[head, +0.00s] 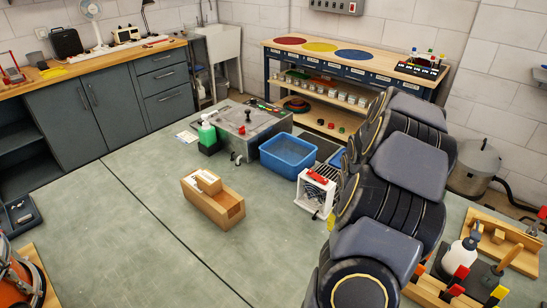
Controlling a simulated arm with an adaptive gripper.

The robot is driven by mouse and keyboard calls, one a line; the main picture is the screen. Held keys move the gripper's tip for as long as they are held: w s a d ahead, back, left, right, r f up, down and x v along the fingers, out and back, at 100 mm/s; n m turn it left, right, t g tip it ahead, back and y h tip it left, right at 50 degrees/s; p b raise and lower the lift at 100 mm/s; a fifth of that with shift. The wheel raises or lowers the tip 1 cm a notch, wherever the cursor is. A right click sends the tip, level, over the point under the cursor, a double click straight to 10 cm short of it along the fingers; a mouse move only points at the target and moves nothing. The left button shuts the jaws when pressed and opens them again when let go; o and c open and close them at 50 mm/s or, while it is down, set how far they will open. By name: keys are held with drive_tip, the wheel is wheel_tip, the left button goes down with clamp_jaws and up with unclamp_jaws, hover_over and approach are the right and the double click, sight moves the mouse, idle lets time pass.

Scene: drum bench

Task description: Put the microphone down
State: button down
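I cannot make out a microphone anywhere in the head view. My large grey arm fills the right-centre of the view and hides part of the bench behind it. My gripper does not show, so I cannot tell whether it holds anything.
A white caged device (313,195) stands beside my arm. The bench's front-left surface (120,235) is largely clear.

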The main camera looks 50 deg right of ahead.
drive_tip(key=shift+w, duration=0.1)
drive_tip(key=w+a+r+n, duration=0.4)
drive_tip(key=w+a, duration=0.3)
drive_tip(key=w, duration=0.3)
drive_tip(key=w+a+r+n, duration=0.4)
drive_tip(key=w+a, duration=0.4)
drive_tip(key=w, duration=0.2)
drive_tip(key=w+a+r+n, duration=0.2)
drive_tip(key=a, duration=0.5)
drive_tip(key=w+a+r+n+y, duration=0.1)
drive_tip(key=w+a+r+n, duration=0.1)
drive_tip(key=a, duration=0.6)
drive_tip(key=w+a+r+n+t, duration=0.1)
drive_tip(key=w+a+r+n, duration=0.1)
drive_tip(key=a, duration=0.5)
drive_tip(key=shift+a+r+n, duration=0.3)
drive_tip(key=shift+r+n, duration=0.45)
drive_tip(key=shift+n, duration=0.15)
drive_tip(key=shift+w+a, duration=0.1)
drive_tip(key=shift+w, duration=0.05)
